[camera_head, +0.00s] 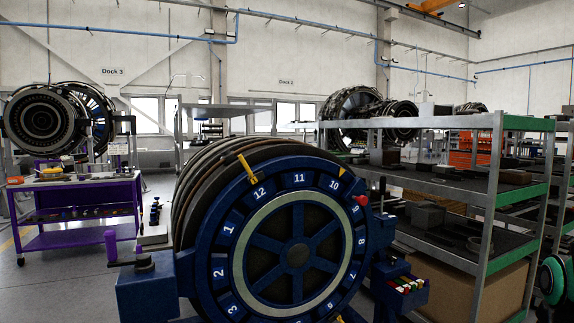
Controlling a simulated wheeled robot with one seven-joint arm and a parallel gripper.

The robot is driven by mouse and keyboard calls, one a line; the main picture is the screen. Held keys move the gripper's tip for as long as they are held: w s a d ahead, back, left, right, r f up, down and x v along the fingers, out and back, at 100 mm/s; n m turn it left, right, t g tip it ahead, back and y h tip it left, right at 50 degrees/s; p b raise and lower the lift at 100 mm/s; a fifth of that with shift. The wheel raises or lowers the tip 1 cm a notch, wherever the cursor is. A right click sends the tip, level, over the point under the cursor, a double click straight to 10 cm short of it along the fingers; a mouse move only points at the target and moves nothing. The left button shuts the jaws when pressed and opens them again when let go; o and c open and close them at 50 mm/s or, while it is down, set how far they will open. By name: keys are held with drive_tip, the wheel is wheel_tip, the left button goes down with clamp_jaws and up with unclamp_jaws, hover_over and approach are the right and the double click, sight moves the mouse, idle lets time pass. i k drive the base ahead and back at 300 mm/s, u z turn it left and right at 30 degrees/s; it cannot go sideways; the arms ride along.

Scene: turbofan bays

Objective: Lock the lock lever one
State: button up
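A large blue round fixture (210,240) with white numbers on its rim stands front centre, holding a stack of dark rings. A thin yellow lever (246,167) stands out from the rim just above number 12, tilted up and left. A small yellow pointer (341,171) sits at the rim above number 10. A red knob (361,200) sticks out at the right rim by number 9. Another yellow piece shows at the bottom edge, mostly cut off. I cannot tell which of these is lock lever one, or whether it is locked. My gripper is not in view.
A grey metal shelf rack (487,200) with parts stands close on the right. A purple cart (82,212) stands at the left, with an engine behind it. A small box of coloured handles (405,284) sits right of the fixture. Floor is clear at left.

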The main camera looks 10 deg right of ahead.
sight(252, 178)
drive_tip(key=z, duration=0.15)
drive_tip(key=i, duration=1.45)
drive_tip(key=u, duration=0.5)
